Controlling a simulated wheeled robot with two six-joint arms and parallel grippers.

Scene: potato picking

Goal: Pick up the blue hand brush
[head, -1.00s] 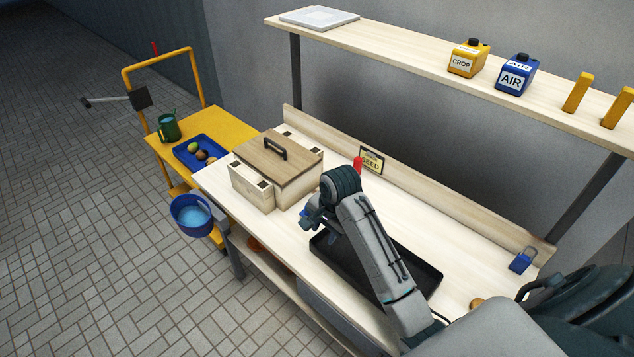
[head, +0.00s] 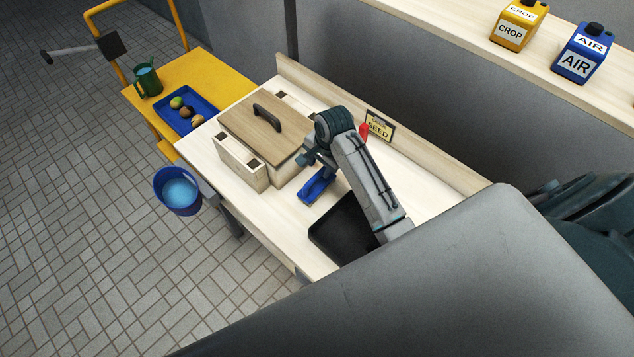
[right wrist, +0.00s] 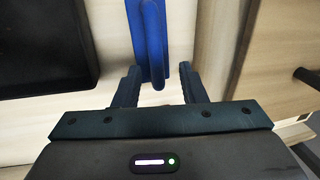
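The blue hand brush (head: 316,188) lies on the pale wooden bench, between the wooden box and the black tray. My right gripper (head: 310,164) is right at the brush, partly covering it in the head view. In the right wrist view the two fingers of my right gripper (right wrist: 160,82) are spread apart. The brush's blue handle (right wrist: 149,40) reaches between their tips, with a gap on each side. The rest of the brush runs out of the top of that view. My left gripper is not in view.
A wooden box (head: 240,162) with a black-handled lid stands close to the left of the brush. A black tray (head: 342,232) lies to its right. A SEED sign (head: 379,126) and a red object (head: 364,131) are behind my right arm. A blue bucket (head: 178,192) is beside the bench.

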